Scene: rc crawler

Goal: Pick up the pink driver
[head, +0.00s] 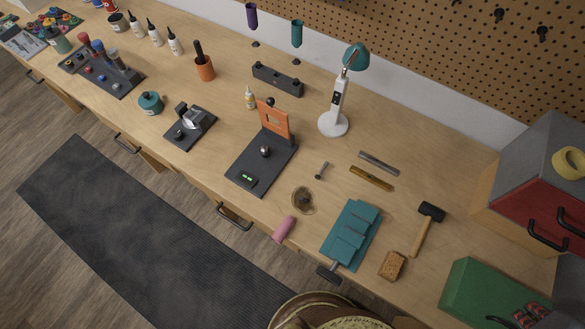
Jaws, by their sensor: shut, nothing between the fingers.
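A pink cylindrical piece (284,229), which looks like the handle of the pink driver, lies at the front edge of the bench. It lies at a slant, just left of the teal stepped holder (345,236). I cannot make out a shaft or tip on it. Nothing is seen touching it. My gripper is not in view.
A small round dish (303,200) sits just behind the pink piece. A dark stand with an orange upright (274,122) is to its left. A sponge-like block (392,265) and a hammer (428,227) lie right. A round brown object (322,310) is below the front edge.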

